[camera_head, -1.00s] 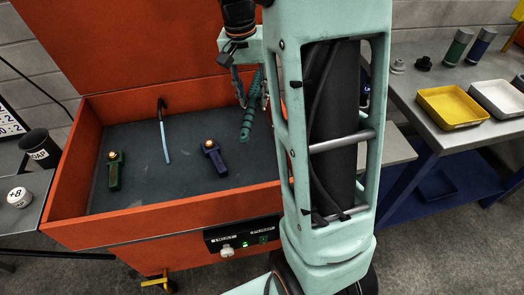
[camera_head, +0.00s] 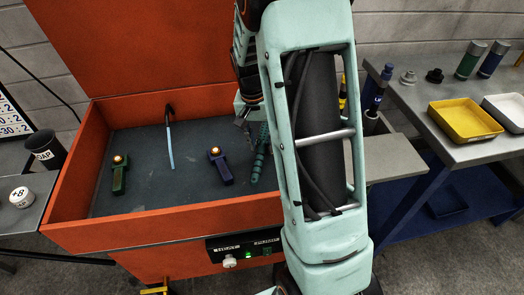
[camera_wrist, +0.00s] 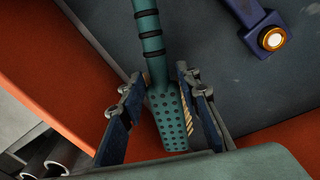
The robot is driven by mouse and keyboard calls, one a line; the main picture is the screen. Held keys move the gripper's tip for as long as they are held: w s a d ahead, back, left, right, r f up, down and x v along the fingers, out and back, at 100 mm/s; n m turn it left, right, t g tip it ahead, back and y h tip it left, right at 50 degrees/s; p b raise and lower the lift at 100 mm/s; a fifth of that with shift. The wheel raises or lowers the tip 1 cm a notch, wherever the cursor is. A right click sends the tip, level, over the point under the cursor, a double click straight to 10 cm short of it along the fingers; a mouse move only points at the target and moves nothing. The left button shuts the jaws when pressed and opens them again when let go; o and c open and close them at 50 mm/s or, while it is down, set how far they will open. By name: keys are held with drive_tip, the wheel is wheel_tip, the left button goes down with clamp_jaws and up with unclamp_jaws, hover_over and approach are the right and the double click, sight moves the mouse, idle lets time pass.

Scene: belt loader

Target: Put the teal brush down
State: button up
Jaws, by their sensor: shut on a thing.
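The teal brush (camera_head: 261,151) is a long ribbed handle with a perforated, flat end, which shows in the wrist view (camera_wrist: 166,112). My gripper (camera_wrist: 158,88) is shut on it near the perforated end, with a finger on each side. In the head view the brush is tilted at the right part of the orange tub (camera_head: 130,224), partly hidden by my arm. It hangs over or touches the dark tub floor (camera_head: 160,195); I cannot tell which.
A green tool (camera_head: 119,178) and a navy tool (camera_head: 220,167) with amber knobs lie in the tub, with a bent black and light-blue rod (camera_head: 170,140) between them. Bare floor surrounds them. A grey bench (camera_head: 425,145) with a yellow tray (camera_head: 465,119) stands at the right.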

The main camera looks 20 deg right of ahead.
sight(262, 151)
drive_tip(key=shift+f, duration=1.75)
drive_tip(key=shift+f+b, duration=0.2)
drive_tip(key=shift+b, duration=0.1)
drive_tip(key=o, duration=1.2)
drive_tip(key=shift+r, duration=0.1)
drive_tip(key=r, duration=0.4)
drive_tip(key=a+r+p, duration=0.1)
drive_tip(key=r, duration=0.7)
drive_tip(key=shift+a+r+p, duration=0.1)
drive_tip(key=shift+a+p, duration=0.05)
drive_tip(key=shift+p, duration=0.15)
